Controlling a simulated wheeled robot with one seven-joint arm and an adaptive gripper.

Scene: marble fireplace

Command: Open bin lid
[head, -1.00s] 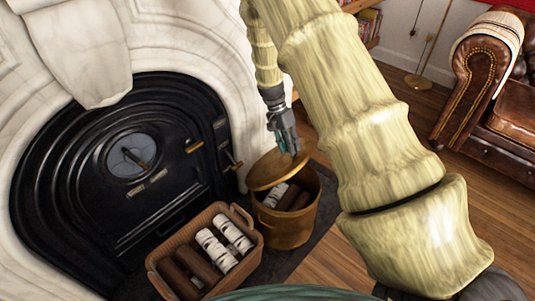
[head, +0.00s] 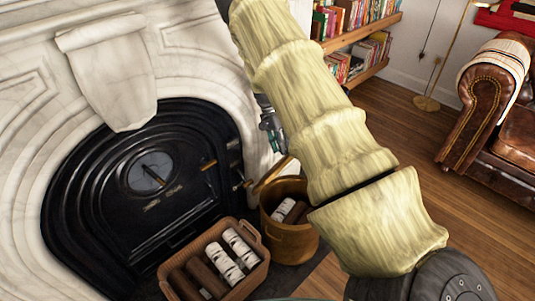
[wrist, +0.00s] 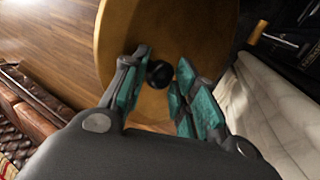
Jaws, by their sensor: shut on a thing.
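The bin (head: 290,240) is a round brass-coloured bucket beside the fireplace, with dark and white-barked logs inside. Its round golden lid (head: 272,173) is tilted up steeply at the bin's back left, leaving the mouth largely uncovered. In the wrist view the lid (wrist: 205,30) fills the middle, with a black knob (wrist: 159,74) at its centre. My gripper (wrist: 160,85) has its teal-padded fingers shut around the knob. In the head view my gripper (head: 273,135) is above the lid, partly hidden by my arm, and the knob cannot be seen there.
A black fireplace door (head: 140,185) with handles is left of the bin. A wicker basket of logs (head: 222,262) stands in front of it. A bookshelf (head: 355,45) is behind, and a leather sofa (head: 490,110) at right.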

